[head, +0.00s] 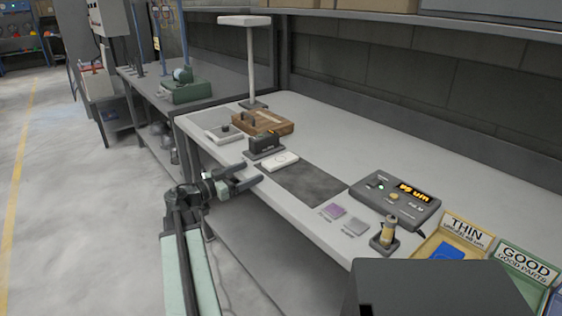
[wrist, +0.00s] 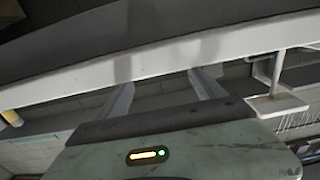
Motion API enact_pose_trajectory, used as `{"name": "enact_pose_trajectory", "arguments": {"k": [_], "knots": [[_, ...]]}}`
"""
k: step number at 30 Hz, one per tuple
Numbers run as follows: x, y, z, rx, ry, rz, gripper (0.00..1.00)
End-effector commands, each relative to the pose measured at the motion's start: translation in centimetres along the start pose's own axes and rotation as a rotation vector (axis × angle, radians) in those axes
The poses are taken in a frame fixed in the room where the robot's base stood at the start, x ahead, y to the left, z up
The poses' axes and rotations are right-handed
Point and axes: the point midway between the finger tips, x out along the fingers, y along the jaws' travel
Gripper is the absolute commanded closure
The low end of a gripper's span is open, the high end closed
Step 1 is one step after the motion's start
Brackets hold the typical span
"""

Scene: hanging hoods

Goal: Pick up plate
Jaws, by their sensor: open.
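Several flat pieces on the bench could be the plate, and I cannot tell which. A small white plate-like block (head: 281,160) with a round mark lies near the front edge, by a dark mat. A purple square (head: 333,211) and a grey square (head: 357,227) lie farther right along the front edge. My gripper (head: 253,171) is open and empty at the bench's front edge, left of the white block and apart from it. In the wrist view the two fingers (wrist: 160,82) stand apart with nothing between them; no plate is recognisable there.
A black device (head: 265,145) and a wooden box (head: 262,122) stand behind the white block. A gauge (head: 396,198) and a small post (head: 385,235) stand right, before the THIN (head: 466,230) and GOOD (head: 528,263) trays. The back right bench top is clear.

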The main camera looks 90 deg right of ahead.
Motion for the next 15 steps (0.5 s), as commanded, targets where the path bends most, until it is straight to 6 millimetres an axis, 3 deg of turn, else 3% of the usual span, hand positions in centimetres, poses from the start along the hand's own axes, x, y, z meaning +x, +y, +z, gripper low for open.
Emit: {"name": "enact_pose_trajectory", "arguments": {"k": [10, 15], "knots": [[5.4, -0.1, 0.0, 0.0, -0.001, 0.003, 0.22], [5.9, 0.0, 0.0, 0.0, -0.001, 0.0, 0.22]]}}
